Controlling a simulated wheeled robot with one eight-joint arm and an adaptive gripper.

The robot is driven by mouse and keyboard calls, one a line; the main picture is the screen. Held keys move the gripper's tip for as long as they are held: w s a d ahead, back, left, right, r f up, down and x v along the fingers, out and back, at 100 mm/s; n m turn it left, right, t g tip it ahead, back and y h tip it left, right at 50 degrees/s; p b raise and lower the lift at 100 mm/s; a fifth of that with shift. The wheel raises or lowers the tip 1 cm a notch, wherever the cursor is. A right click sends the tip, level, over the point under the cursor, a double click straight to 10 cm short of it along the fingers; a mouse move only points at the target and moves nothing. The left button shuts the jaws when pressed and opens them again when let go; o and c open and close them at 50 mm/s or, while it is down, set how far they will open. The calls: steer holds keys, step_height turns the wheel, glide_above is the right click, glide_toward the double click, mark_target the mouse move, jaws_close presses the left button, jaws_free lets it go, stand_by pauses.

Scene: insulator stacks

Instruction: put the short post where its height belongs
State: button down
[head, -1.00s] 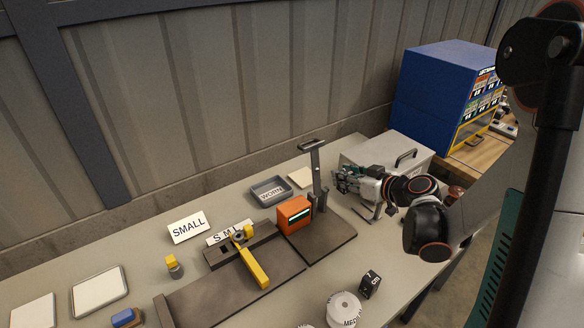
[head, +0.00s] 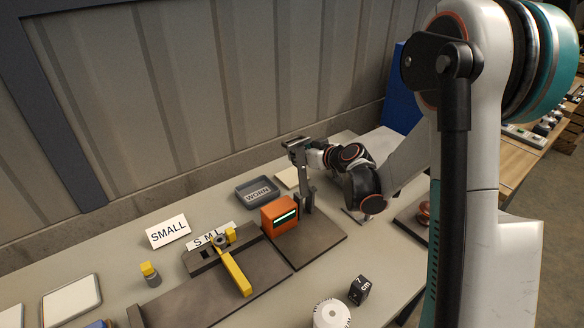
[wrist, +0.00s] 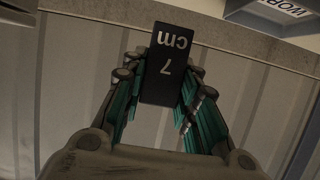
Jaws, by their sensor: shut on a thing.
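My gripper (head: 296,146) is raised over the back of the bench, pointing toward the wall, at the top of the upright column (head: 309,194). In the wrist view its fingers (wrist: 162,100) are shut on a dark block (wrist: 167,68) marked "7 cm", which reads upside down. I cannot tell whether this block is the short post. A small grey post with a yellow cap (head: 150,273) stands at the left. A white card marked SMALL (head: 169,231) stands behind.
An orange box with a lit display (head: 280,214) stands beside the column. A grey tray marked WORN (head: 257,193) is behind it. A dark cube (head: 359,290) and white disc (head: 332,313) are at the front. A pale plate (head: 71,301) lies at left.

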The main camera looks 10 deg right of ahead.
steer(key=w+f+b, duration=0.1)
steer(key=f, duration=0.1)
steer(key=w+a+f+b, duration=0.1)
steer(key=f+b, duration=0.1)
steer(key=w+f+b, duration=0.1)
steer(key=f, duration=0.2)
steer(key=shift+w+a, duration=0.2)
steer(key=shift+w+f+b, duration=0.1)
steer(key=shift+f+b, duration=0.05)
steer(key=shift+b, duration=0.2)
steer(key=c, duration=1.2)
jaws_free()
steer(key=shift+c, duration=0.2)
